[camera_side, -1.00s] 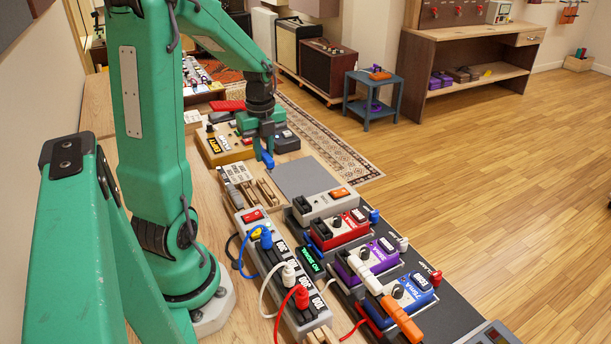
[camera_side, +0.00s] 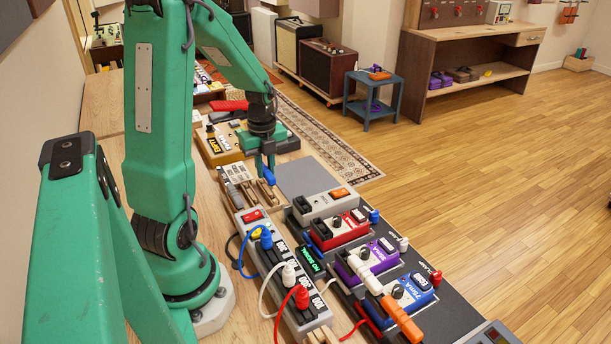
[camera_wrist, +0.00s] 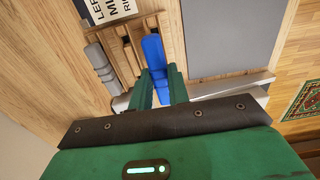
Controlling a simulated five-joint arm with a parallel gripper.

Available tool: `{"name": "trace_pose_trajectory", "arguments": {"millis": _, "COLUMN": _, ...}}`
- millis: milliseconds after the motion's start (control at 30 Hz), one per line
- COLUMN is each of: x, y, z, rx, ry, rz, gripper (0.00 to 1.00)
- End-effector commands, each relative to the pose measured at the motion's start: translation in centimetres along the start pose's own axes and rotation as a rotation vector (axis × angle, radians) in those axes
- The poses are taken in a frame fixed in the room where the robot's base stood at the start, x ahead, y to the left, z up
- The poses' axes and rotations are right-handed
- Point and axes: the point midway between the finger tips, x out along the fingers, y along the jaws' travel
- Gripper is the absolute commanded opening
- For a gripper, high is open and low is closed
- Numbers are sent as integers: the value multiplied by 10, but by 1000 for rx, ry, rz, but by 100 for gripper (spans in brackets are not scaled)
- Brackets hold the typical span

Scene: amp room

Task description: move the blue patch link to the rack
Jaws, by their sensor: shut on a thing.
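The blue patch link (camera_side: 269,177) is between the fingers of my gripper (camera_side: 266,160), which is shut on it. In the wrist view the blue link (camera_wrist: 153,50) points away from the fingertips (camera_wrist: 160,82) and lies over the right end of the slotted wooden rack (camera_wrist: 127,68). In the side view the rack (camera_side: 262,196) is just below and left of the link. I cannot tell whether the link touches the rack. A grey link (camera_wrist: 101,66) lies at the rack's left side.
A printed label card (camera_side: 236,172) lies beside the rack. A flat grey pad (camera_side: 297,177) is to the right. A power strip (camera_side: 283,270) with plugged cables and several coloured pedals, including a red one (camera_side: 340,230), stand nearer the camera. A yellow pedal (camera_side: 218,146) is behind.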

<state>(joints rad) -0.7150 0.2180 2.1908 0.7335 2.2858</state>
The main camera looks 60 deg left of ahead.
Motion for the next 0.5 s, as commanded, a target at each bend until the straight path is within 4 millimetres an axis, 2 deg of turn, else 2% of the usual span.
{"name": "trace_pose_trajectory", "arguments": {"millis": 233, "x": 14, "y": 0, "z": 0, "rx": 0, "ry": 0, "rz": 0, "gripper": 0}}
{"name": "trace_pose_trajectory", "arguments": {"millis": 500, "x": 19, "y": 0, "z": 0, "rx": 0, "ry": 0, "rz": 0, "gripper": 0}}
